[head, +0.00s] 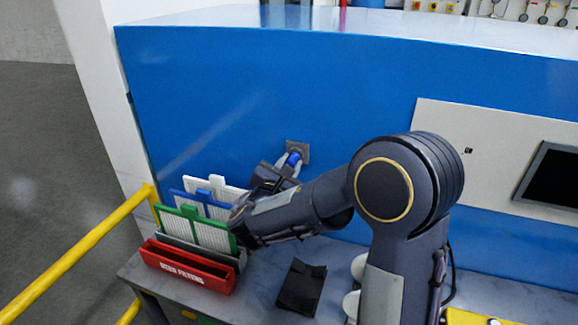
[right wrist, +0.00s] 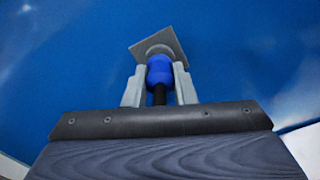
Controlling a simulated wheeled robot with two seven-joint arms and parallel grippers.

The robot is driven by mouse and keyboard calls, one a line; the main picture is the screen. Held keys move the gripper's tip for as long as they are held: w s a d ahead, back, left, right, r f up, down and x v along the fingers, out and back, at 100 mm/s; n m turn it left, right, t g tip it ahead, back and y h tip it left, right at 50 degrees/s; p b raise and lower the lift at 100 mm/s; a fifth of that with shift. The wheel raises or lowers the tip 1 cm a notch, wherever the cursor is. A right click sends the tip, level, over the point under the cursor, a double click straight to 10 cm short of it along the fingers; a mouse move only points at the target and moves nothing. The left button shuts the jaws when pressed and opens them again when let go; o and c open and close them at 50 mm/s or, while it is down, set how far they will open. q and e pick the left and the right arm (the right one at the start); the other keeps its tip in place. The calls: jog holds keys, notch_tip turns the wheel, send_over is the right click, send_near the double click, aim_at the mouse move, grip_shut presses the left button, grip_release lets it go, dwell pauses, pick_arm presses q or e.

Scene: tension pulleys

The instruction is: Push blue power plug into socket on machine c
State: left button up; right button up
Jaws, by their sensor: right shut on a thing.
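The blue power plug (head: 293,158) is at the grey square socket (head: 299,148) on the machine's blue front panel (head: 230,100). My right gripper (head: 288,160) is shut on the plug. In the right wrist view the plug (right wrist: 160,70) sits between the two grey fingers, its front end against the round middle of the socket plate (right wrist: 160,46). A black cable end shows below the plug. I cannot tell how deep the plug sits in the socket. My left gripper is not in view.
A red "used filters" box (head: 188,268) stands on the grey bench, with framed filters (head: 205,232) behind it. A black holder (head: 302,286) lies on the bench. A yellow rail (head: 75,250) runs at the left; a screen (head: 552,177) is at the right.

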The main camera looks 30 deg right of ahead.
jog(key=shift+w+d, duration=0.25)
jog(key=shift+d, duration=0.05)
jog(key=o, duration=1)
jog(key=shift+o, duration=0.2)
jog(key=b+v, duration=0.2)
jog(key=v, duration=0.5)
jog(key=shift+s+a, duration=0.25)
